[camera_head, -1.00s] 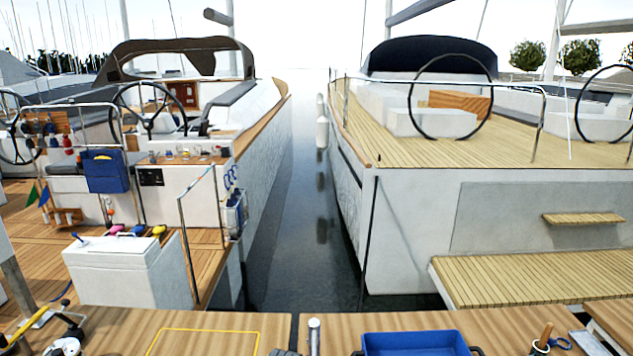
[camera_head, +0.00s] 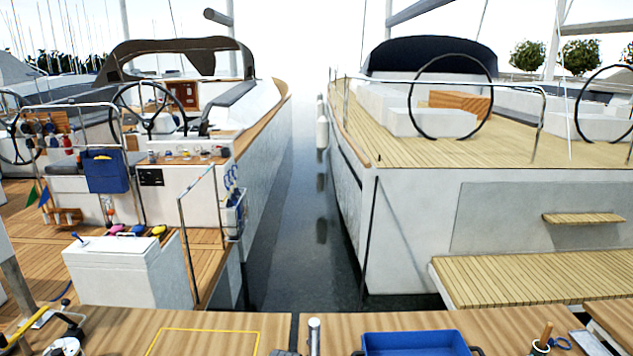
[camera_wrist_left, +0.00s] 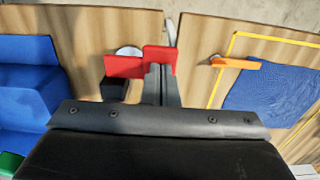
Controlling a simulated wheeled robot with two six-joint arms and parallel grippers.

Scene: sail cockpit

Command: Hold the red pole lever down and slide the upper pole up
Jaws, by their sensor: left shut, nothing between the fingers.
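The silver pole (camera_head: 314,335) stands upright at the bottom middle of the head view, by the gap between two wooden tops. In the left wrist view two red pieces, a left one (camera_wrist_left: 123,67) and a right one (camera_wrist_left: 158,56), lie just beyond my left gripper (camera_wrist_left: 160,84). They look like the red lever, with a pale round part (camera_wrist_left: 129,51) behind them. The left gripper is shut and empty, its tips close against the right red piece; contact cannot be told. A black block (camera_wrist_left: 115,88) is beside the fingers. My right gripper is out of view.
A blue tray (camera_head: 415,343) is right of the pole. A yellow outline (camera_head: 205,332) marks the left wooden top. In the wrist view a blue cloth (camera_wrist_left: 270,92) and an orange-handled item (camera_wrist_left: 236,63) lie to the right. Sailboats and water are beyond.

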